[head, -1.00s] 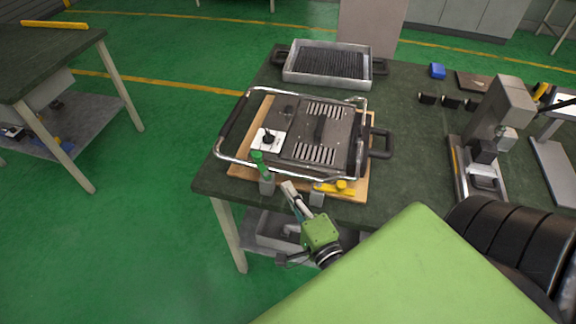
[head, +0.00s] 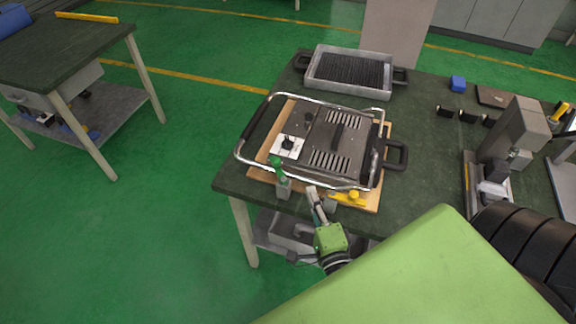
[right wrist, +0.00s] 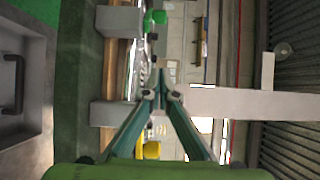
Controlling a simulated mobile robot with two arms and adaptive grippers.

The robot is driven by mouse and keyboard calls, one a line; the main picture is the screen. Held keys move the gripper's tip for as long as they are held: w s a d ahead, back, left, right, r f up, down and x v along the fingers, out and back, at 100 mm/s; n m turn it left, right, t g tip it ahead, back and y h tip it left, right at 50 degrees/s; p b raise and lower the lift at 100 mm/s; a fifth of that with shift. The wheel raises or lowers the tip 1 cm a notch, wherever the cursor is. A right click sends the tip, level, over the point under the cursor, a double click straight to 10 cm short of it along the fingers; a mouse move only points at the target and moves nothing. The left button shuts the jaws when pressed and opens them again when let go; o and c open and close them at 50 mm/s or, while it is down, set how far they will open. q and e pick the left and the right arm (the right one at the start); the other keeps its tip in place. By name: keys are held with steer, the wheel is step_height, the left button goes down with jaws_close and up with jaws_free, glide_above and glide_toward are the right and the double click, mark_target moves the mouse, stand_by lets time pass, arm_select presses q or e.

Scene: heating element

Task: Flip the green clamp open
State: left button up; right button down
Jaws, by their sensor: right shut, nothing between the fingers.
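The green clamp (head: 277,168) stands with its green handle upright on a grey block (head: 284,189) at the front edge of the table, left of my right gripper. The handle also shows in the right wrist view (right wrist: 156,17) at the top. My right gripper (head: 312,190) is shut and empty, between the green clamp and the yellow clamp (head: 352,198). It is apart from the green handle. In the right wrist view its fingertips (right wrist: 160,90) meet, and the yellow clamp (right wrist: 151,149) shows low behind the fingers. My left gripper is not in view.
The heating unit (head: 335,140) with a chrome frame lies on a wooden board (head: 372,190) just behind the clamps. A ribbed tray (head: 350,70) stands at the back. A press-like device (head: 515,130) stands at the right. Green floor is free left of the table.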

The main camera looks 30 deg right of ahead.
mark_target(278, 167)
steer(key=p+x, duration=0.1)
steer(key=x, duration=0.3)
steer(key=p+x, duration=0.1)
steer(key=x, duration=0.4)
steer(key=shift+w+r, duration=0.2)
steer(key=shift+w, duration=0.05)
steer(key=shift+w+a+f+p, duration=0.1)
steer(key=shift+w+a+p, duration=0.7)
steer(key=shift+w+a, duration=0.3)
steer(key=shift+w+a+f, duration=0.1)
steer(key=shift+a, duration=0.4)
steer(key=shift+n+y+b, duration=0.3)
steer(key=shift+n+y, duration=0.1)
steer(key=shift+y, duration=0.2)
